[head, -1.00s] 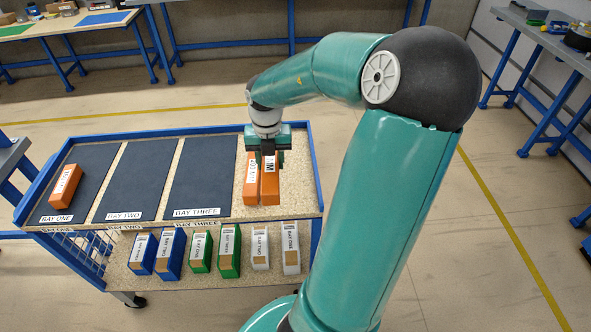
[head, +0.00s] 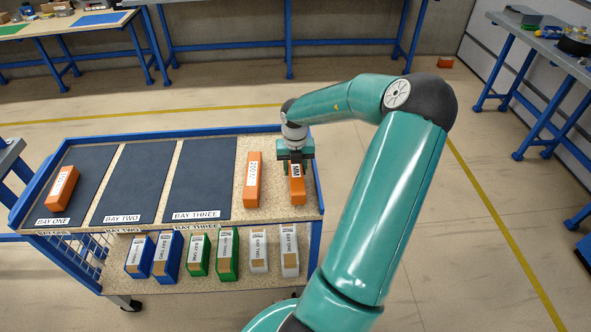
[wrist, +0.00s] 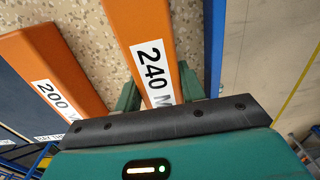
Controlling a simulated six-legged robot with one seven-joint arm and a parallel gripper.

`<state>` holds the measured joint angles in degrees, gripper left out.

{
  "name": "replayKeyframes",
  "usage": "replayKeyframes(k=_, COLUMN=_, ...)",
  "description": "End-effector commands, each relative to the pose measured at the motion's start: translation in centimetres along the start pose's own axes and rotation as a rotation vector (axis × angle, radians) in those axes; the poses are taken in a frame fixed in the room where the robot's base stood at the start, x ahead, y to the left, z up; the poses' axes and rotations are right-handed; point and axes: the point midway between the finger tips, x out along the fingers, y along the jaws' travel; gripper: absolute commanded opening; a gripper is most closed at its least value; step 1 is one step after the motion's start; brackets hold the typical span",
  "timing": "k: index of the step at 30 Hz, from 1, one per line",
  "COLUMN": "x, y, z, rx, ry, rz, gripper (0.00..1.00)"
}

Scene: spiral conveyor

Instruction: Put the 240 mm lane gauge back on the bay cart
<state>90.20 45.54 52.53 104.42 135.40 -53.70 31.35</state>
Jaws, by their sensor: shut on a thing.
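The orange lane gauge labelled 240 (wrist: 138,25) is between the green fingers of my gripper (wrist: 158,92) in the wrist view, and the jaws are shut on it.
Dark mats marked BAY ONE (head: 82,180), BAY TWO (head: 140,175) and BAY THREE (head: 203,170) cover the cart's left part. An orange block (head: 62,188) lies on BAY ONE. Blue, green and white blocks (head: 228,250) stand on the lower shelf. A blue rim (head: 318,185) edges the right.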

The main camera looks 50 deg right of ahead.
Motion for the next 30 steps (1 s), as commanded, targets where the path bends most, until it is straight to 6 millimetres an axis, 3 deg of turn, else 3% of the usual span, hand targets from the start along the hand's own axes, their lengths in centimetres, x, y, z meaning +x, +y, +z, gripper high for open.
replayKeyframes(k=3, x=0.9, y=-0.1, z=0.0, rx=0.0, ry=-0.001, rz=0.0, gripper=0.2)
replayKeyframes(k=14, x=1.3, y=-0.1, z=0.0, rx=0.0, ry=-0.001, rz=-0.001, gripper=0.2)
replayKeyframes(k=15, x=1.3, y=-0.1, z=0.0, rx=0.0, ry=-0.001, rz=-0.001, gripper=0.48)
replayKeyframes(k=17, x=1.3, y=-0.1, z=0.0, rx=0.0, ry=-0.001, rz=-0.001, gripper=0.59)
replayKeyframes(k=26, x=1.2, y=-0.1, z=0.0, rx=0.001, ry=-0.002, rz=-0.001, gripper=0.62)
replayKeyframes(k=30, x=0.2, y=-0.2, z=0.0, rx=0.001, ry=-0.004, rz=-0.002, gripper=0.62)
